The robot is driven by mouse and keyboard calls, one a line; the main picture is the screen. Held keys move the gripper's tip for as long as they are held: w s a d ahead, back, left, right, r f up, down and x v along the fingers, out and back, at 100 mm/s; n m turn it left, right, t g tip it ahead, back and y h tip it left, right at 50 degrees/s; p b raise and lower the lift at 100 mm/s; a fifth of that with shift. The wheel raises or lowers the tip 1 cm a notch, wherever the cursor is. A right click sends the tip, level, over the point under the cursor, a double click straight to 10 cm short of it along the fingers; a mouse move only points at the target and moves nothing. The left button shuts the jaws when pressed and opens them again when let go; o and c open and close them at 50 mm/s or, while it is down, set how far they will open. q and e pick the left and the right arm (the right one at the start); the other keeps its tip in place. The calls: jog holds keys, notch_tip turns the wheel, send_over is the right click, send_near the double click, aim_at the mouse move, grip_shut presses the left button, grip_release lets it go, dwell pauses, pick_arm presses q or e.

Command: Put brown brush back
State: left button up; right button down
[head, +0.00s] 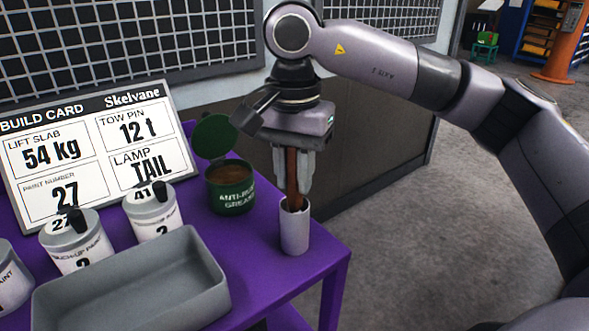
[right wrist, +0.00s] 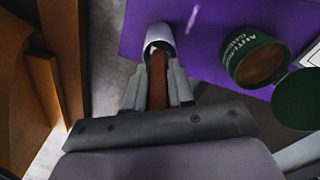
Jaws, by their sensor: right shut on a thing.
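My right gripper (head: 294,165) is shut on the brown brush (head: 292,180), which it holds upright by the handle. The brush's lower end is inside the mouth of a white cylindrical holder (head: 294,230) at the right corner of the purple table (head: 262,250). In the right wrist view the brown handle (right wrist: 157,80) runs between my fingers into the white holder (right wrist: 160,38). How deep the brush sits is hidden by the holder's wall. My left gripper is not in view.
An open green grease tin (head: 232,196) with its lid raised stands left of the holder. Grey-lidded paint tins (head: 153,215) and an empty grey tray (head: 130,285) are further left, before a build card (head: 95,150). A mesh panel stands behind. Open floor lies right of the table.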

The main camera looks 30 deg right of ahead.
jog(key=shift+f+b, duration=0.75)
jog(key=shift+f, duration=0.25)
jog(key=c, duration=0.9)
grip_release()
jog(key=shift+r, duration=0.15)
notch_tip(320, 180, up, 6)
jog(key=shift+r+p, duration=0.25)
jog(key=shift+p, duration=0.2)
jog(key=shift+r, duration=0.2)
